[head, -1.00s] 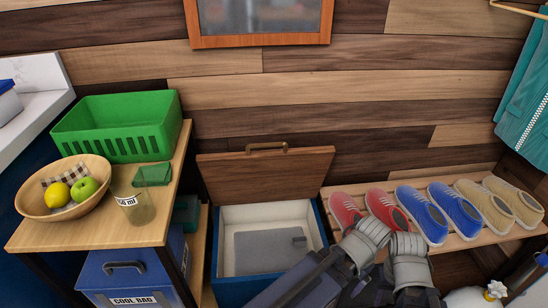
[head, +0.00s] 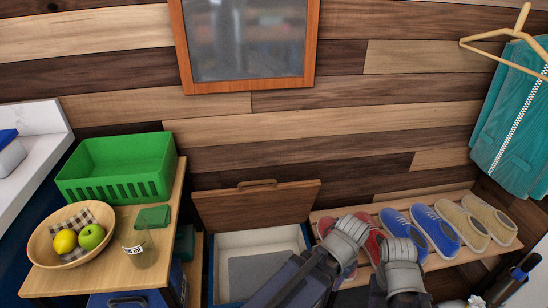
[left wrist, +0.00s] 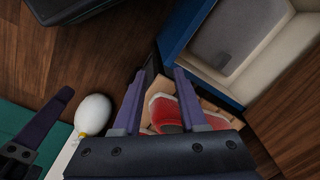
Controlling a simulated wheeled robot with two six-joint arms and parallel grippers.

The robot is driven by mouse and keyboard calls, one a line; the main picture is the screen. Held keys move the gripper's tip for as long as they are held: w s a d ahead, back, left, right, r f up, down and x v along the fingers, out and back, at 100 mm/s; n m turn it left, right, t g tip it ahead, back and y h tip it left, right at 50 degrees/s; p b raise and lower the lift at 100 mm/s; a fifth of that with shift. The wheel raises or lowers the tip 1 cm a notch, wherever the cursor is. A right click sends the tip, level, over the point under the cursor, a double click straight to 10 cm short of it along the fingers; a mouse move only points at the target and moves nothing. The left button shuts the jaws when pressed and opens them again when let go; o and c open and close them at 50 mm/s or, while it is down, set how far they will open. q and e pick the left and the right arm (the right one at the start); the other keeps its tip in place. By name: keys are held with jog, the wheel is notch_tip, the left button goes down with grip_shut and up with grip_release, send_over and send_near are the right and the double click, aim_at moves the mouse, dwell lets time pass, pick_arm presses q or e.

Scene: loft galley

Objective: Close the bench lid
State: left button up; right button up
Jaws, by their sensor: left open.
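The bench lid (head: 257,208) is a brown wooden panel with a handle (head: 257,183) on its top edge. It stands raised, leaning back near the plank wall. Below it is the open blue bench box (head: 308,238) with a pale interior and a grey item (head: 262,272) inside; its front is cut off. In the left wrist view, my left gripper (left wrist: 160,72) is open and empty, above a red shoe (left wrist: 170,112) and apart from the lid. A purple finger (left wrist: 45,122) at the left there seems to be my right gripper's; its opening is unclear.
A shoe rack (head: 470,252) with red, blue and tan shoes adjoins the bench on the right. A wooden shelf unit (head: 120,280) with a green basket (head: 118,168), fruit bowl (head: 48,247) and glass (head: 139,250) stands left. A teal jacket (head: 515,125) hangs right.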

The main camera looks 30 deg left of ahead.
pick_arm(q)
jog(key=shift+n+h, duration=0.3)
jog(key=shift+n, duration=0.6)
jog(key=w+a+r+p, duration=0.1)
jog(key=r+p, duration=0.4)
jog(key=r, duration=0.1)
jog(key=w+a+r+p, duration=0.1)
jog(key=a+r+p, duration=0.1)
jog(key=r+p, duration=0.4)
jog(key=w+a+r+p, duration=0.1)
jog(key=a+r+p, duration=0.1)
jog(key=r+p, duration=0.3)
notch_tip(320, 180, up, 2)
grip_shut()
jog(key=w+a+r+n+p, duration=0.25)
jog(key=a+r+p, duration=0.25)
jog(key=r+p, duration=0.3)
jog(key=w+a+r+n+p, duration=0.1)
jog(key=w+a+n, duration=0.2)
jog(key=w+a, duration=0.2)
jog(key=w+a+r+n+t+p, duration=0.1)
jog(key=w+a+n, duration=0.2)
jog(key=a, duration=0.7)
jog(key=shift+w+a+r+p, duration=0.2)
jog(key=shift+w+a+p, duration=0.15)
jog(key=shift+w, duration=0.6)
